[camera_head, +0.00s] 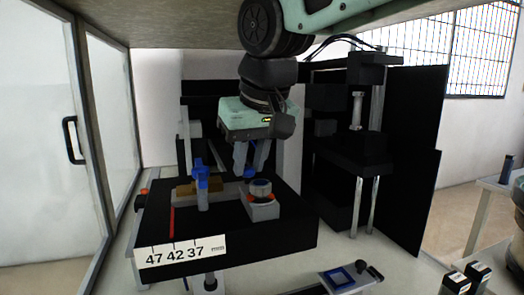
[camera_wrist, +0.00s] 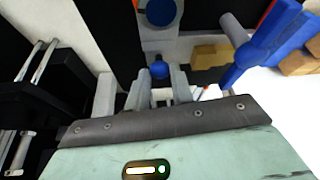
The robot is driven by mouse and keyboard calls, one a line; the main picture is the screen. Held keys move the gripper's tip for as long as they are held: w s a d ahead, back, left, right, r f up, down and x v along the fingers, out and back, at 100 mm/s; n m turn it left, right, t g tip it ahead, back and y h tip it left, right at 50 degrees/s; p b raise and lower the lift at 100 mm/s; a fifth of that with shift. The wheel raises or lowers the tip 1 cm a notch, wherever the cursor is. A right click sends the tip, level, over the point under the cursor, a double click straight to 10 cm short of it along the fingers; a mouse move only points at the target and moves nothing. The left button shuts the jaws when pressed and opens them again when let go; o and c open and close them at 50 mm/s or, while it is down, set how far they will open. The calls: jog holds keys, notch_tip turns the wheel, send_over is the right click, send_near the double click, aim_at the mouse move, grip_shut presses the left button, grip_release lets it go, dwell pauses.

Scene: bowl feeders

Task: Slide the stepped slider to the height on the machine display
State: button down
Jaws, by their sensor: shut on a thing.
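My gripper (camera_head: 250,170) points down over the black machine base (camera_head: 275,237). In the wrist view its two fingers (camera_wrist: 162,88) close around a small blue ball knob (camera_wrist: 160,70). I cannot clearly tell how this knob joins the slider. A tan block (camera_head: 185,191), possibly part of the stepped slider, lies behind the blue upright piece (camera_head: 202,182); it also shows in the wrist view (camera_wrist: 208,56). The white scale plate (camera_head: 182,251) on the base's front reads 47, 42, 37. A red line (camera_head: 172,222) on the base meets the plate near the 42 mark.
A round part (camera_head: 260,189) sits on a grey block (camera_head: 262,210) right of the blue upright piece. A black press with steel columns (camera_head: 366,205) stands to the right. A small tray with a blue square (camera_head: 340,277) is at the front. A glass door (camera_head: 40,150) is on the left.

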jog(key=c, duration=1.2)
grip_release()
jog(key=shift+r, duration=0.1)
jog(key=v, duration=0.7)
jog(key=shift+d+r+p, duration=0.15)
jog(key=shift+p, duration=0.25)
